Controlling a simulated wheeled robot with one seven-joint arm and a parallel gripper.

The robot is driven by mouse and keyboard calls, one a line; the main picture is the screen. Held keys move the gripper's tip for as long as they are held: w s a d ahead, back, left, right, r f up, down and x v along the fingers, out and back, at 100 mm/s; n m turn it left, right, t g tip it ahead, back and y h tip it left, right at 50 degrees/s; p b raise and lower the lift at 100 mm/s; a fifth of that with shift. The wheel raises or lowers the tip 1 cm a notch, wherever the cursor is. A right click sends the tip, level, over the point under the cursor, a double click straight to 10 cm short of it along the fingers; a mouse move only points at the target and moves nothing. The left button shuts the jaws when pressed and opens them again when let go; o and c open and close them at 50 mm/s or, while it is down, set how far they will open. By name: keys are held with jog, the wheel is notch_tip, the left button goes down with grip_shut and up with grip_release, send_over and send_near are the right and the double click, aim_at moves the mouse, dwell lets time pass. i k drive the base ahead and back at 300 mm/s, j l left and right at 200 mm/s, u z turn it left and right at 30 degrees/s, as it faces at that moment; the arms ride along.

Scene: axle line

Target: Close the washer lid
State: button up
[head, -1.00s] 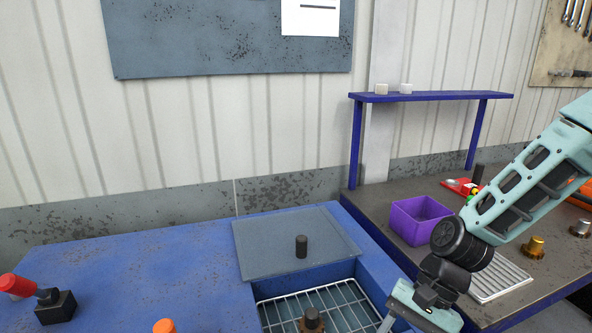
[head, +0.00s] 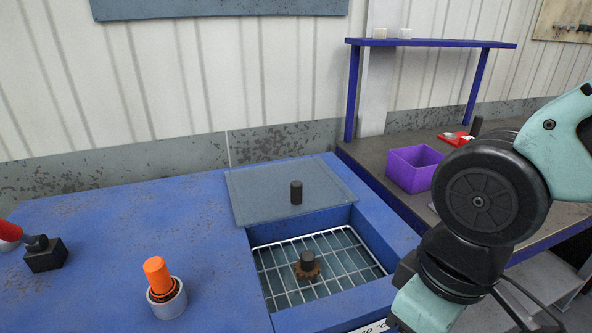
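The washer (head: 110,220) is a blue bench with a rectangular opening on its right side. Its grey lid (head: 250,198) lies flat behind the opening, leaving the opening uncovered. A dark upright knob (head: 296,192) stands on the lid. Inside the opening is a wire rack (head: 345,262) bearing a brown toothed part with a dark top (head: 307,265). My arm comes in from the right, and its lower links are at the front right of the washer. My gripper is below or outside the picture, so its fingers are hidden.
An orange-handled piece (head: 157,272) stands in a grey ring at the front left. A red-handled lever on a black block (head: 45,254) is further left. A purple bin (head: 413,169) is on the dark bench at right, under a blue shelf (head: 430,43).

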aim_at(296, 186)
jog(key=i+j+u, duration=0.2)
jog(key=u, duration=0.15)
jog(key=i+j+u, duration=0.15)
jog(key=u, duration=0.2)
jog(key=i+u, duration=0.35)
jog(key=k+j, duration=0.05)
jog(key=k, duration=0.05)
